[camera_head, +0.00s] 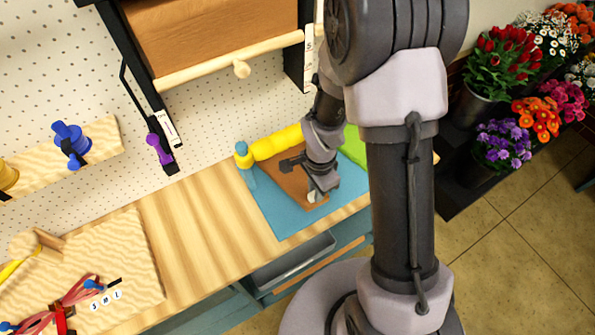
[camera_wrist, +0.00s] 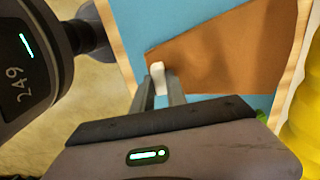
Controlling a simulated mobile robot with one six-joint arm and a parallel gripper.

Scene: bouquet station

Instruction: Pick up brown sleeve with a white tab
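The brown sleeve (camera_head: 291,182) lies flat on a blue mat (camera_head: 272,212) on the wooden bench; it also shows in the wrist view (camera_wrist: 225,55). Its small white tab (camera_wrist: 157,78) stands at the sleeve's near edge and shows as a pale spot in the head view (camera_head: 311,196). My gripper (camera_wrist: 159,84) is down at the tab, with one finger on each side of it. The gap between fingers and tab is very narrow, and I cannot tell whether they touch it. In the head view my gripper (camera_head: 320,192) covers part of the sleeve.
Something green (camera_head: 354,146) lies to the right, partly behind my arm. The bench (camera_head: 200,225) left of the mat is clear. A grey drawer (camera_head: 292,262) sits below.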

